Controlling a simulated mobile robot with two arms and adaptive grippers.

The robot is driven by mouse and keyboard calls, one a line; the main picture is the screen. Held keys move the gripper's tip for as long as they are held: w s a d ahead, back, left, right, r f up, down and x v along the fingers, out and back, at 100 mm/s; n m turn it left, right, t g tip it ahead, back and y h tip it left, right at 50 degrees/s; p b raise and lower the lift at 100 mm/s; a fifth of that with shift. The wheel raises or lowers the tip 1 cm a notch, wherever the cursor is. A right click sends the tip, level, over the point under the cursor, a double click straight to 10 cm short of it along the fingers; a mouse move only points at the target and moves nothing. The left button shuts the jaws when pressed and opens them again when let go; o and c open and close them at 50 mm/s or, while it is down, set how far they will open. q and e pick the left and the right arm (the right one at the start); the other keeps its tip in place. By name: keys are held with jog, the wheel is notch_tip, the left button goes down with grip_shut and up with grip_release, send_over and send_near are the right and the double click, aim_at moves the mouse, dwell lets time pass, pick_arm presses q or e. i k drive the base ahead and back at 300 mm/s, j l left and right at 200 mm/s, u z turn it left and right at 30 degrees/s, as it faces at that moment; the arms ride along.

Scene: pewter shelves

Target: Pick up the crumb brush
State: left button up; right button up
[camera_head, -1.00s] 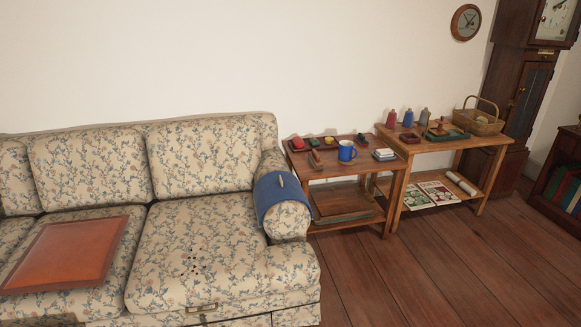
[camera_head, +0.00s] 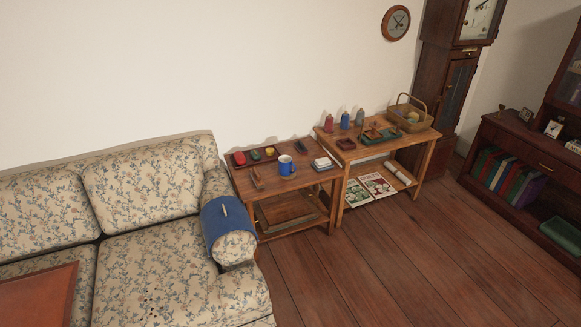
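No thing is clear enough here to be named the crumb brush for certain. A small narrow brown object (camera_head: 257,180) lies near the front left of the nearer wooden side table (camera_head: 282,195); it may be a brush, but it is too small to tell. A slim pale object (camera_head: 224,209) rests on the blue cover (camera_head: 228,225) over the sofa's right armrest; its kind is also unclear. Small dark specks, like crumbs, lie on the sofa seat (camera_head: 125,265). Neither of my grippers shows.
The nearer table also holds a blue mug (camera_head: 286,166) and a dark tray with small coloured items. A second table (camera_head: 352,155) carries bottles and a wicker basket (camera_head: 409,122). A red-orange board (camera_head: 35,300) lies on the sofa. The wooden floor (camera_head: 400,255) in front is clear.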

aim_at(256, 177)
jog(key=i+l+z, duration=0.2)
jog(key=i+z, duration=0.15)
jog(key=i, duration=0.25)
jog(key=i+z, duration=0.4)
jog(key=i, duration=0.2)
jog(key=i+u, duration=0.35)
jog(key=i, duration=0.15)
jog(key=i+l+u, duration=0.15)
jog(key=i+u, duration=0.75)
jog(key=i, duration=0.55)
